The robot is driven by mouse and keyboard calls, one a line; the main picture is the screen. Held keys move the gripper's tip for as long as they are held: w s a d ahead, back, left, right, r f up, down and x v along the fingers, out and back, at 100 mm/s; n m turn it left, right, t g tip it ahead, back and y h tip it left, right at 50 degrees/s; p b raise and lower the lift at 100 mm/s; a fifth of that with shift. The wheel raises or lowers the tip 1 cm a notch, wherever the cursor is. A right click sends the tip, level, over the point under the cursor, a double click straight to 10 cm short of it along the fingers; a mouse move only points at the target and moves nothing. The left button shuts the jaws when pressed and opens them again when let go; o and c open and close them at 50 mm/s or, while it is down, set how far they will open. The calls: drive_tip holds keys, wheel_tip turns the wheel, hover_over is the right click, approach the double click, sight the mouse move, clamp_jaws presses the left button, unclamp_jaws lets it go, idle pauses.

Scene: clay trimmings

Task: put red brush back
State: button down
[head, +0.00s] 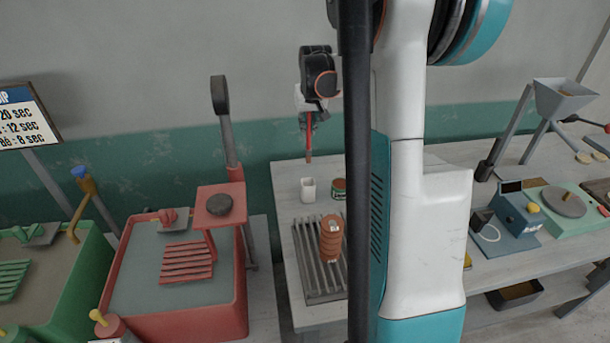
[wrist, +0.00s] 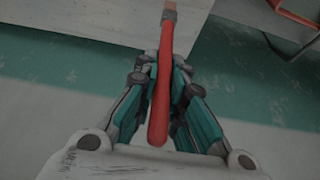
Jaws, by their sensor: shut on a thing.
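The red brush (head: 309,137) hangs upright from my gripper (head: 315,113), above the back left of the grey table (head: 294,178). In the wrist view the brush (wrist: 161,92) runs between the fingers of my gripper (wrist: 160,68), which is shut on its red handle. Its brownish far end points at the pale tabletop. Below the brush in the head view stands a small white square cup (head: 308,191), apart from it. I cannot tell whether the cup is empty.
A green-and-red tin (head: 338,185) stands right of the cup. A ribbed orange-brown pot (head: 331,240) stands on a slatted rack (head: 312,262) in front. A red tub (head: 236,304) is left of the table. My arm column hides the table's middle.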

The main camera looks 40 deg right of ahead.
wheel_tip(320, 180, down, 16)
drive_tip(key=shift+f+b, duration=0.1)
drive_tip(key=shift+b, duration=1.15)
drive_tip(key=shift+f, duration=0.1)
drive_tip(key=c, duration=2)
unclamp_jaws()
drive_tip(key=o, duration=0.3)
drive_tip(key=shift+o, duration=0.2)
drive_tip(key=p, duration=0.2)
approach(308, 162)
drive_tip(key=shift+w+d+f, duration=0.4)
drive_tip(key=shift+w+f, duration=0.1)
drive_tip(key=shift+f, duration=0.05)
